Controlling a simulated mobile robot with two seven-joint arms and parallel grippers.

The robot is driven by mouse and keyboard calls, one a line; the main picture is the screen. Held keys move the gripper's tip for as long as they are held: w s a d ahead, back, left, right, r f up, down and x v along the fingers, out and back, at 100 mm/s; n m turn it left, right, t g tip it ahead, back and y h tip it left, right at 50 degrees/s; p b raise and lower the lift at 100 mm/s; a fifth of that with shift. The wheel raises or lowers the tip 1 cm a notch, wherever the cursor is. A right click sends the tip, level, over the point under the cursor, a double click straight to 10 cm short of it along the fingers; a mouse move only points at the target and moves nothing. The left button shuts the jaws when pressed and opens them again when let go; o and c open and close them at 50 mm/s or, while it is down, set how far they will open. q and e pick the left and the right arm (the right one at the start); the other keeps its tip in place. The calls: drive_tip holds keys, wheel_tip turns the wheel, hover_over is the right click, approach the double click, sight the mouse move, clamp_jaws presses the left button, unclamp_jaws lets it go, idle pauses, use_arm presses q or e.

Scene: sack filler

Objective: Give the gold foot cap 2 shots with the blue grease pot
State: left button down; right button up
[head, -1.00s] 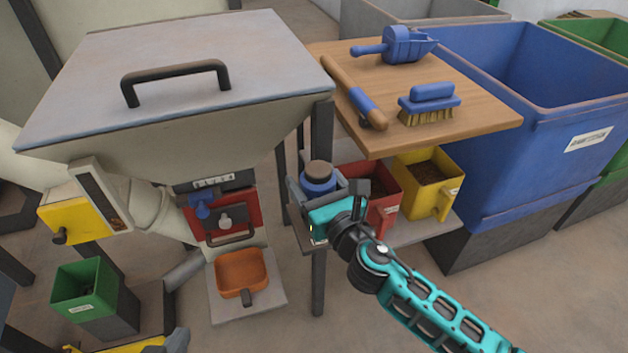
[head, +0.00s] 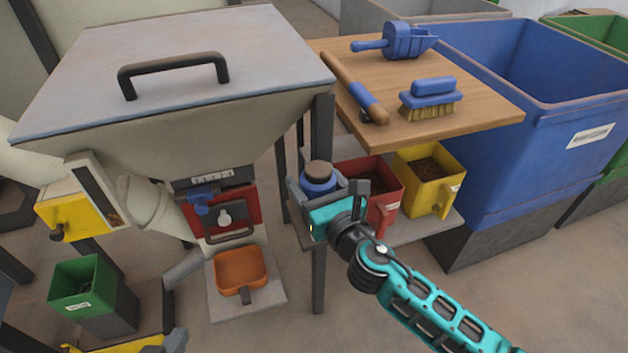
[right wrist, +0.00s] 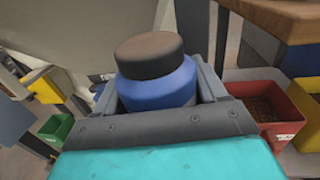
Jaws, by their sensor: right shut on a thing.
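The blue grease pot (head: 318,182) has a dark brown lid and stands upright beside the red bin in the head view. My right gripper (head: 322,194), on the teal arm from the lower right, is shut around it. In the right wrist view the pot (right wrist: 158,88) sits between the two grey fingers of the gripper (right wrist: 157,98). The gripper hides its base, so I cannot tell whether it touches the shelf. I cannot make out a gold foot cap in either view. I do not see my left gripper.
The sack filler's hopper (head: 175,80) stands at left, with an orange scoop (head: 240,270) low in front. A wooden board (head: 470,125) with a brush and blue scoop overhangs the shelf. Red (head: 385,212) and yellow (head: 440,195) bins stand beside the pot. A blue crate (head: 520,160) is at right.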

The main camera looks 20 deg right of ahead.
drive_tip(key=shift+f, duration=0.2)
drive_tip(key=shift+r, duration=0.1)
drive_tip(key=shift+r+p, duration=0.85)
drive_tip(key=shift+p, duration=0.05)
drive_tip(key=shift+f, duration=0.1)
drive_tip(key=shift+f+b, duration=0.7)
drive_tip(key=shift+f, duration=0.1)
idle(0.7)
drive_tip(key=shift+r, duration=0.1)
drive_tip(key=shift+r+p, duration=0.8)
drive_tip(key=shift+p, duration=0.1)
